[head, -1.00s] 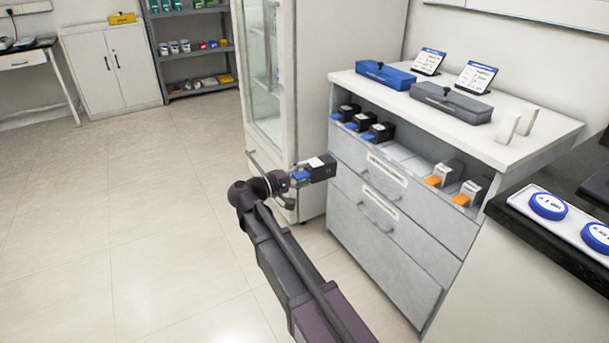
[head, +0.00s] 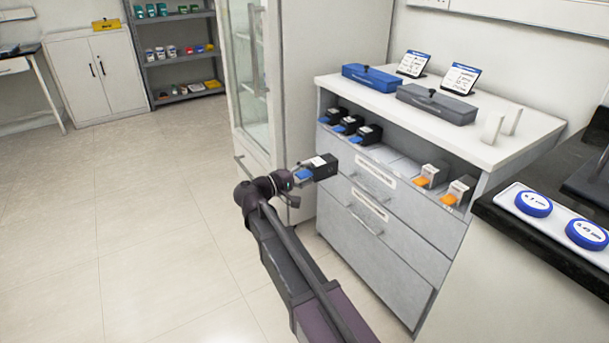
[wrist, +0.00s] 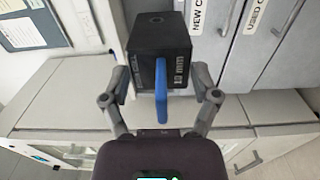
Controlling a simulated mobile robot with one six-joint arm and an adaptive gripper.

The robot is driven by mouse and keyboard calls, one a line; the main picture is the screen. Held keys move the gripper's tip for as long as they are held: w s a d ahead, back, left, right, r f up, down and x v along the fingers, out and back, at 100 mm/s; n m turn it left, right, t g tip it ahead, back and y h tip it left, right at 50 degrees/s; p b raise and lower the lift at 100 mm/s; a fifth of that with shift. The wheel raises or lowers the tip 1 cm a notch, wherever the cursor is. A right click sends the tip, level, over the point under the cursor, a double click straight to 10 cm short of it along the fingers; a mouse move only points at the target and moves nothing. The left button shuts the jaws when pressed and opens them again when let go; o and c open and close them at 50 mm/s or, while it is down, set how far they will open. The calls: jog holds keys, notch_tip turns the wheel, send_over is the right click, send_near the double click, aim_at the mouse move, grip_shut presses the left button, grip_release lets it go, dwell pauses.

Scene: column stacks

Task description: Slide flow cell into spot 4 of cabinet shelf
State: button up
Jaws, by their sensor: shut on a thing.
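My gripper (head: 303,176) is shut on a black flow cell (head: 323,166) with a blue handle, held in the air in front of the cabinet (head: 385,225). In the wrist view, the flow cell (wrist: 158,38) sits between the two fingers, its blue handle toward me and "10 mm" printed on its side. The cabinet's open shelf (head: 395,162) holds several cells: black ones with blue handles (head: 348,125) at the left and pale ones with orange handles (head: 430,175) at the right. Between them is a bare stretch of shelf. I cannot read any spot numbers.
A blue case (head: 380,77), a grey case (head: 437,103) and two sign stands (head: 460,78) are on the cabinet top. A glass-door fridge (head: 305,100) stands left of the cabinet. A dark counter with a white tray (head: 510,197) is at the right. The floor at left is clear.

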jog(key=x, duration=1.6)
jog(key=f+x, duration=0.1)
jog(key=x, duration=0.7)
jog(key=shift+w+d+b, duration=0.1)
jog(key=shift+d+b, duration=0.05)
jog(key=shift+b, duration=0.25)
dwell(2.4)
dwell(0.4)
jog(key=o, duration=1.2)
jog(key=shift+c, duration=0.2)
jog(key=v, duration=1.2)
